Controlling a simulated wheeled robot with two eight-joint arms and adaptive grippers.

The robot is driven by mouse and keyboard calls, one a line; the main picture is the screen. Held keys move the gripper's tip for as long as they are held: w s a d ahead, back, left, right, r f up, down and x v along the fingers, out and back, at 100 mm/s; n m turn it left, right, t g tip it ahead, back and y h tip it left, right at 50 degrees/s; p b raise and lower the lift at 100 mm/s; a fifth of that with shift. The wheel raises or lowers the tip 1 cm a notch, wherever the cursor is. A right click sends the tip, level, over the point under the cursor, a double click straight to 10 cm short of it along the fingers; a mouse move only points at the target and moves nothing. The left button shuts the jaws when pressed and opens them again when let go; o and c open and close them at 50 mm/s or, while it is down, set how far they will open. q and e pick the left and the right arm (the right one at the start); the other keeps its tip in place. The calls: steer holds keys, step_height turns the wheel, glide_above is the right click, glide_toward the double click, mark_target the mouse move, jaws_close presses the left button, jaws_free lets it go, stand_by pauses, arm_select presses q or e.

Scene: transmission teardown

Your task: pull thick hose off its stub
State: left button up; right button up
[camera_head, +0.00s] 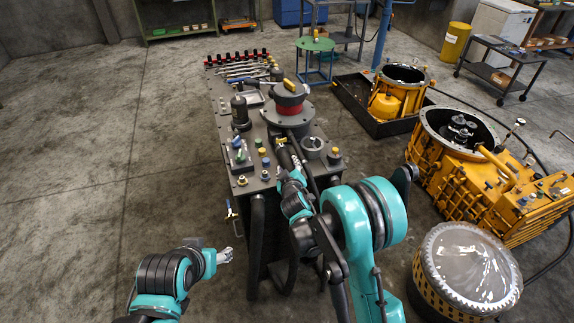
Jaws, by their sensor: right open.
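The grey bench (232,185) stands in the middle of the view with fittings on its top. A thick dark hose (286,158) lies near its front right part, below a yellow handle (281,141). The hose's near part is hidden by my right arm, and I cannot make out its stub clearly. My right gripper (292,178) is open at the near end of the visible hose; whether it touches is too small to tell. My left gripper (225,256) is off the bench's front left, above the floor and away from the hose. Its fingers are too small to read.
Colored-cap fittings (238,157) sit at front left. A dark hose (257,225) hangs down the front. Orange machinery (450,175) and a round drum (470,265) stand right. The left floor is clear.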

steer(key=shift+x, duration=1.4)
